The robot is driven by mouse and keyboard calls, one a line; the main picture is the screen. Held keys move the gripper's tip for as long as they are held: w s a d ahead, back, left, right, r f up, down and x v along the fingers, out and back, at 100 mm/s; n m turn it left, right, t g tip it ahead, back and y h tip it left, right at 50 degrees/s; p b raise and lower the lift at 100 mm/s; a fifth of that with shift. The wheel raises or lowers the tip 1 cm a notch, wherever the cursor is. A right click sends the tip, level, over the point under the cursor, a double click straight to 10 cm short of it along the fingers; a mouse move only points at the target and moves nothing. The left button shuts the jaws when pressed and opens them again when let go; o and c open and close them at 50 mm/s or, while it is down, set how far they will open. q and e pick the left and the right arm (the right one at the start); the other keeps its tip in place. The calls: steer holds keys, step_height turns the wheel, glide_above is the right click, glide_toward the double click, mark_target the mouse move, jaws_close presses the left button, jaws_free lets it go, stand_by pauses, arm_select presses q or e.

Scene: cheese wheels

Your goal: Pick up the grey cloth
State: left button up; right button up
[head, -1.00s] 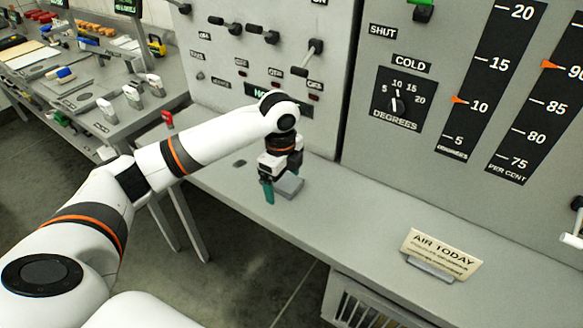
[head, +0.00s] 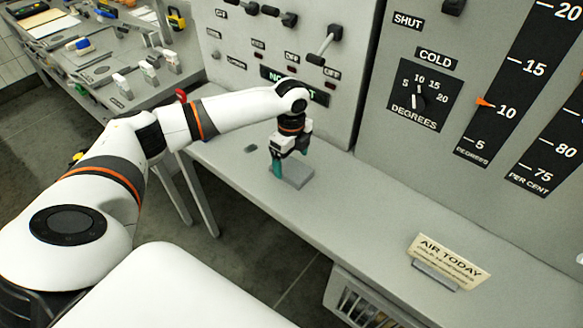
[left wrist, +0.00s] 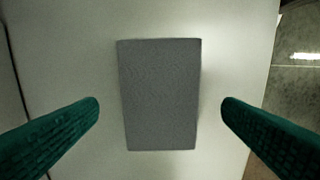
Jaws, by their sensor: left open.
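The grey cloth (head: 296,174) is a flat grey rectangular block-like piece lying on the grey counter (head: 352,216). In the left wrist view the cloth (left wrist: 159,95) lies centred between my two green fingers. My left gripper (head: 288,166) points down at the cloth, and its green fingertips stand apart with the cloth between them in the left wrist view (left wrist: 160,108). I see a gap on each side, so the fingers do not touch the cloth. Part of the cloth is hidden behind the gripper in the head view. My right gripper is not in view.
A sign reading AIR TODAY (head: 447,262) stands on the counter to the right. A panel with levers (head: 281,60) and one with dials (head: 420,98) rise behind. A small dark flat piece (head: 251,149) lies left of the gripper. The counter between cloth and sign is clear.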

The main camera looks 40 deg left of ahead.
mark_target(291, 168)
arm_select(q)
steer(key=shift+f, duration=1.5)
steer(key=c, duration=1.1)
steer(key=shift+o, duration=0.2)
steer(key=shift+r, duration=0.1)
step_height(291, 168, up, 10)
steer(key=b, duration=0.1)
